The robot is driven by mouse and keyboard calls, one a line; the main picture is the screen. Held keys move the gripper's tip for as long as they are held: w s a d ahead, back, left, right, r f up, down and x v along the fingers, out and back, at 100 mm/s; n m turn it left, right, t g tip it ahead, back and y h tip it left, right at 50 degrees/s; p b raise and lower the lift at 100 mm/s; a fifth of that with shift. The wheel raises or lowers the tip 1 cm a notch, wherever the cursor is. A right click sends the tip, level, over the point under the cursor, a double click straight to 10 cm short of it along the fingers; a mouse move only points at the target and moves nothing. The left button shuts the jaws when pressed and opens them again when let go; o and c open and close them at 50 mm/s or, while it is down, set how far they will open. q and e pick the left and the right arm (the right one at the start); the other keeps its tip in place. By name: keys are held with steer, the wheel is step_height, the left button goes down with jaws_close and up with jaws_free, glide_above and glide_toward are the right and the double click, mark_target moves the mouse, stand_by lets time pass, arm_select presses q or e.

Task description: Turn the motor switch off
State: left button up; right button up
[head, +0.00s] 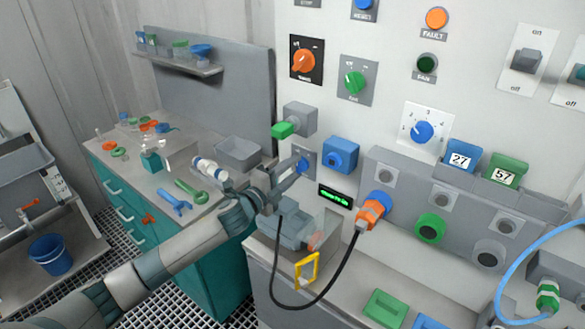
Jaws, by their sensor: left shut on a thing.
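My left arm comes in from the lower left, and my left gripper (292,177) is at the wall panel, shut on a small blue knob (303,165) on a grey plate. The fingers hide part of the knob, and I cannot read a label on it. Two toggle switches with "on" above and "off" below sit at the upper right: one grey (526,61) and one partly cut off by the picture edge (578,73). I cannot tell which control is the motor switch. My right gripper is not in view.
The panel (385,25) also has an orange dial (303,61), a green dial (354,83) and a blue dial (423,131). A green-tipped grey box (298,118) juts out above my gripper. A black cable hangs from an orange plug (372,211). A cluttered bench (135,170) stands left.

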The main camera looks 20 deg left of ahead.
arm_select(q)
steer(key=n+p, duration=0.1)
steer(key=n, duration=0.4)
steer(key=shift+f, duration=0.2)
steer(key=shift+n, duration=0.3)
steer(key=o, duration=1)
steer(key=shift+o, duration=0.2)
steer(key=shift+s, duration=0.1)
steer(key=b+v, duration=0.5)
steer(key=v, duration=1.2)
